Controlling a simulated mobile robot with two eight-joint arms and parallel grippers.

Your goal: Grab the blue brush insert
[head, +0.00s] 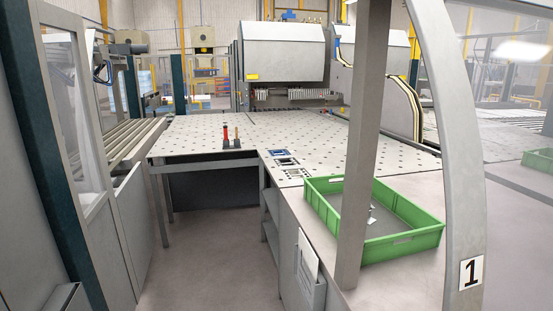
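A small flat blue piece (279,153) lies on the near edge of the perforated worktable (205,142), around the middle of the view. It looks like the blue brush insert, but it is too small to make out bristles. Similar small dark and grey pieces (287,161) lie in a row just in front of it. Neither of my grippers shows in the head view, so nothing is seen touching the blue piece.
A green crate (418,242) with a small grey item inside stands on the right counter, partly behind a grey post (366,130). Red and brown upright tools (225,134) stand on the table's left part. Open floor (215,250) lies in front, between the left machine and counter.

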